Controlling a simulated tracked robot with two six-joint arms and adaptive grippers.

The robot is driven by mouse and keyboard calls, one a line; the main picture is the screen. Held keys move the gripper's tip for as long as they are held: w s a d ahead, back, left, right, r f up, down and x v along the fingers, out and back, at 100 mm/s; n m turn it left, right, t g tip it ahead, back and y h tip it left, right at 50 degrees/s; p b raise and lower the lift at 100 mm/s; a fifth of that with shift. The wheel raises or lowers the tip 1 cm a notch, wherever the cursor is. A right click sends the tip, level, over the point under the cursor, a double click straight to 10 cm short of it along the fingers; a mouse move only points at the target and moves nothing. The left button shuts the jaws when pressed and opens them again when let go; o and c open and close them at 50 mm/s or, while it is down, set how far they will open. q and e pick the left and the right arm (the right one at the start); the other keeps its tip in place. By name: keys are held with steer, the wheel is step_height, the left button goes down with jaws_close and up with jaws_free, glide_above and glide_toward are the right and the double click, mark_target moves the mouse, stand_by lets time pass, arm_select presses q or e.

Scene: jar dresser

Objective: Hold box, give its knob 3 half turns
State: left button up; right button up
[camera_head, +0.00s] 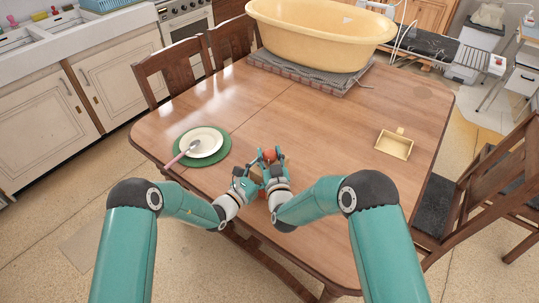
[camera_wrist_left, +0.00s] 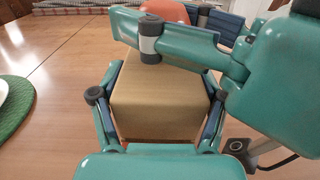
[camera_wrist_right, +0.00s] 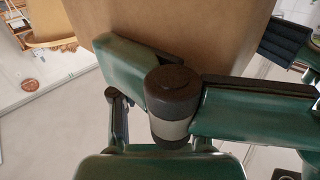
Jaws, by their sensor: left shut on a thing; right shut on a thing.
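A box with a tan front face (camera_wrist_left: 158,102) stands between the two finger pads of my left gripper (camera_wrist_left: 160,112), which is shut on its sides. An orange-red knob (camera_wrist_left: 166,10) shows above the box in the left wrist view, and again in the head view (camera_head: 270,154). My right gripper (camera_head: 270,160) is shut on the knob. Its fingers cross above the box in the left wrist view and partly hide the knob. In the head view, both grippers mostly hide the box. The right wrist view shows a tan surface but not the knob.
The wooden table (camera_head: 310,120) has free room around the grippers. A white plate (camera_head: 200,142) with a spoon lies on a green mat (camera_head: 180,160) to the left. A small cream tray (camera_head: 394,146) lies right. A yellow tub (camera_head: 315,38) stands at the back.

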steer(key=shift+r+h, duration=0.1)
steer(key=shift+h, duration=0.2)
steer(key=o, duration=1.2)
steer(key=shift+s, duration=0.15)
steer(key=s, duration=0.4)
steer(key=s+d, duration=0.1)
steer(key=s, duration=0.2)
steer(key=s+d, duration=0.1)
steer(key=s, duration=0.3)
steer(key=shift+s, duration=0.3)
steer(key=shift+c, duration=0.2)
